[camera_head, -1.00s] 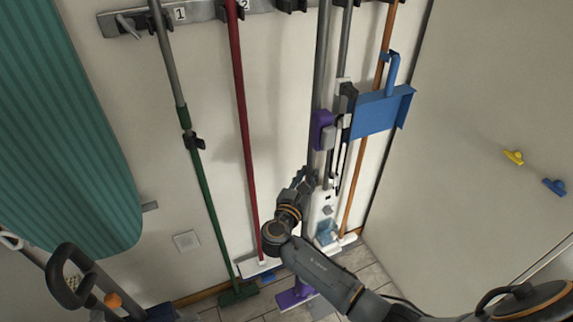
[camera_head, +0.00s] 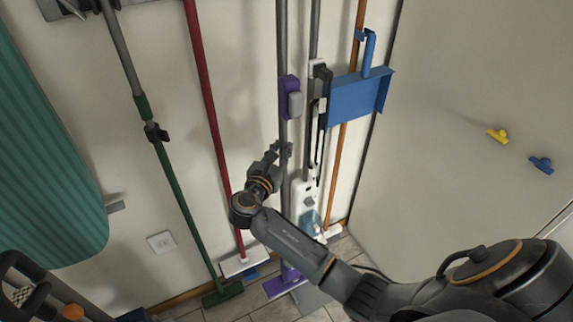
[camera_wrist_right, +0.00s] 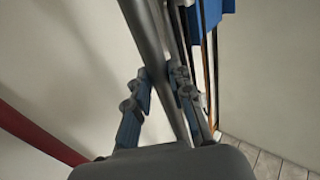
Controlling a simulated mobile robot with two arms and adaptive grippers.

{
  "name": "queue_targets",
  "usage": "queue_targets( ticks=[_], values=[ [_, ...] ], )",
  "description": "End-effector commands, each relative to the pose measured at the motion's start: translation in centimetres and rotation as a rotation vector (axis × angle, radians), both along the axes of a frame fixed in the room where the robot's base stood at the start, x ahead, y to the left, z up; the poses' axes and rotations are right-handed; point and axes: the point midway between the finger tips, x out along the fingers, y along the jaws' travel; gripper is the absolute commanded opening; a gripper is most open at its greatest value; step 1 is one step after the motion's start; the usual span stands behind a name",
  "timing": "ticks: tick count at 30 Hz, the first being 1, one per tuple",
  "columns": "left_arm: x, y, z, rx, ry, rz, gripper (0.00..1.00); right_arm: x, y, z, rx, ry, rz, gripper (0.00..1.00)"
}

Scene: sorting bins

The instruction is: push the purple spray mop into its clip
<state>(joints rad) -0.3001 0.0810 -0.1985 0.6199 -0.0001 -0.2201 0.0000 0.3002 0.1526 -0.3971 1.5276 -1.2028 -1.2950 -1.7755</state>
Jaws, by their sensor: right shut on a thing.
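The purple spray mop (camera_head: 289,97) stands close to the wall on the floor, with a grey pole, a purple bottle part and a purple foot (camera_head: 283,285). Its top and its clip are out of the head view. My right gripper (camera_head: 281,151) is shut on the pole below the bottle part. In the right wrist view the pole (camera_wrist_right: 148,35) runs between the two fingers of the right gripper (camera_wrist_right: 161,88). My left gripper is not in view.
A white and black floor cleaner (camera_head: 304,193) and a blue dustpan (camera_head: 355,98) on an orange pole stand close on the right. A red-handled mop (camera_head: 205,90) and a green broom (camera_head: 172,180) stand left. A rail end (camera_head: 52,8) shows top left.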

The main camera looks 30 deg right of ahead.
Motion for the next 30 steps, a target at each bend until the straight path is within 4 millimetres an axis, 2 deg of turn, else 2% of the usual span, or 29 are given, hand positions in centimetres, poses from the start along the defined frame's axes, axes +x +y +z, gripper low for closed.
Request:
queue_targets(
  ticks=[1,6,15,21,30],
  values=[
    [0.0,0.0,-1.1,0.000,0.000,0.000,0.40,0.8,0.0,-0.2,-0.002,-0.010,0.000,0.00],
    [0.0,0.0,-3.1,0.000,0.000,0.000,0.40,2.9,-0.1,-0.2,-0.002,-0.009,0.001,0.00],
    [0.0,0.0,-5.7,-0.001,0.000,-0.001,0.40,5.9,-0.3,0.0,-0.003,-0.006,0.001,0.00],
    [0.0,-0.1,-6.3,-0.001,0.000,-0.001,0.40,6.7,-0.3,0.2,-0.003,-0.006,0.002,0.00],
    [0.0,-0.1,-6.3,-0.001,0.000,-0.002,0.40,6.8,-0.3,0.3,-0.003,-0.005,0.002,0.00]
  ],
)
